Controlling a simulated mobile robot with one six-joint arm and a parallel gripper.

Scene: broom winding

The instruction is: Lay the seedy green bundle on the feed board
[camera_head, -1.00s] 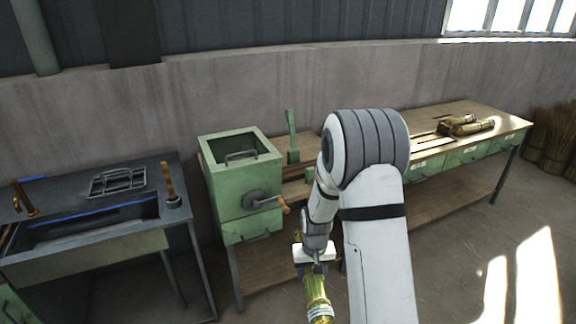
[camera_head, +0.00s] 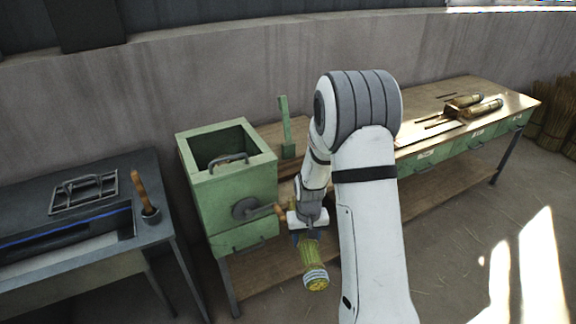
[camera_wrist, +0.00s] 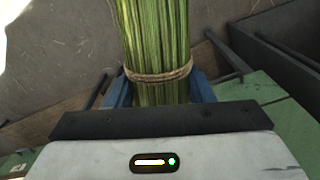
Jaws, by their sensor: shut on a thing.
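My gripper (camera_head: 308,232) is shut on the green bundle (camera_head: 312,258). The bundle hangs tilted in front of the green machine, its pale bound end low and toward the camera. In the wrist view the green bundle (camera_wrist: 156,40) fills the top middle, with a tan cord tied around it between the blue finger pads. The feed board is not clearly identifiable; a wooden board (camera_head: 292,160) beside the green machine is partly hidden behind my arm.
The green machine (camera_head: 228,190) with an open top and side crank stands left of my gripper. A dark bench (camera_head: 95,240) is further left. An upright green lever (camera_head: 286,130) rises behind my arm.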

